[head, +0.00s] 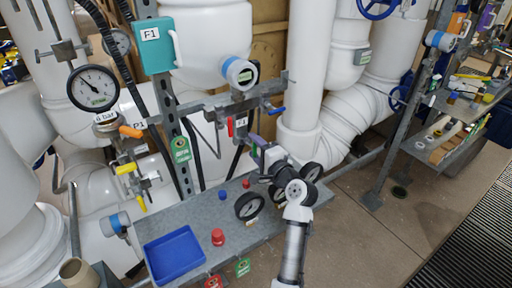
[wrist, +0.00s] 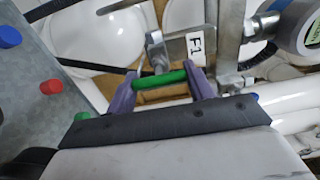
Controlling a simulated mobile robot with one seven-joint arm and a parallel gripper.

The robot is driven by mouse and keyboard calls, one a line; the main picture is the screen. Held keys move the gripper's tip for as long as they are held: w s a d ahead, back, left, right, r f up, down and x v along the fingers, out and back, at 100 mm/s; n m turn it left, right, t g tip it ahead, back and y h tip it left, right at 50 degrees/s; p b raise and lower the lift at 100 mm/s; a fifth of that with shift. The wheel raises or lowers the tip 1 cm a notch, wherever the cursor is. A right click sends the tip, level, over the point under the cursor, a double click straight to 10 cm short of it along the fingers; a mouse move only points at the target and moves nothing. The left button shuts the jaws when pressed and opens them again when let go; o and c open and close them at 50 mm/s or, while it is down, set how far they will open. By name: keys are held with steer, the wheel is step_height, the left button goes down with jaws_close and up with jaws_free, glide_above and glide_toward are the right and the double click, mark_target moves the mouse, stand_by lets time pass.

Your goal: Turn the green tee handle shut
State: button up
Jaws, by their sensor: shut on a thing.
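The green tee handle (wrist: 163,78) shows in the wrist view as a short green bar on a metal stem. It lies crosswise between the two purple fingers of my gripper (wrist: 164,84), which is shut on it. In the head view my gripper (head: 256,146) is at the pipework above the grey bench, just right of a red handle (head: 230,127). The fingers and wrist hide most of the green handle there. The stem (wrist: 154,50) runs from the bar towards a metal fitting beside a white tag (wrist: 195,45).
A blue-handled valve (head: 275,109), a pressure gauge (head: 94,87) and a teal box (head: 156,45) are close by. Open floor lies to the right.

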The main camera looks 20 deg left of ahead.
steer(key=o, duration=1)
steer(key=b+v, duration=0.4)
steer(key=v, duration=1)
steer(key=shift+a, duration=0.1)
